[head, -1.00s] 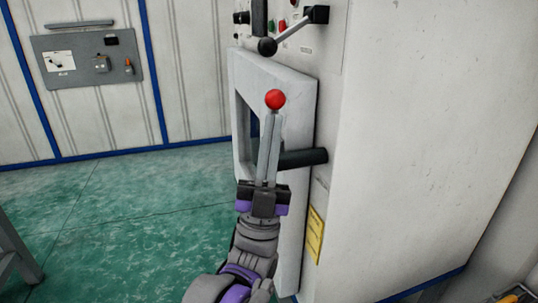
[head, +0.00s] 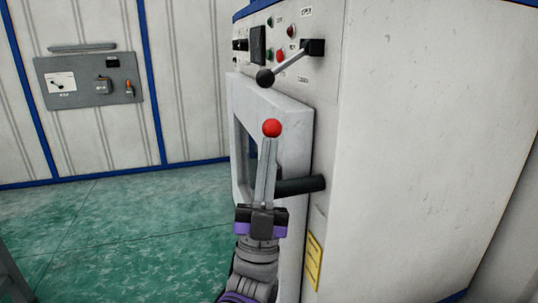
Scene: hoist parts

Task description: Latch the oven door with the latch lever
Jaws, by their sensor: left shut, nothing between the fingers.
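The oven door (head: 284,112) is a thick pale panel with a window opening on the oven's front; I cannot tell whether it is fully flush. The latch lever (head: 289,63) is a grey rod above the door, running from a black pivot block down-left to a black ball knob (head: 265,78). A dark horizontal bar (head: 301,186) sticks out at the door's right edge. My left gripper (head: 269,142) is shut and points up in front of the door, below the lever knob. A red ball (head: 272,128) shows at its fingertips; what it belongs to is unclear. My right gripper is out of view.
A control panel with buttons (head: 292,31) and a dark display lies left of the lever pivot. A yellow label (head: 314,262) is low on the oven front (head: 410,150). A grey board (head: 90,80) hangs on the back wall. Green floor (head: 120,230) is open at left.

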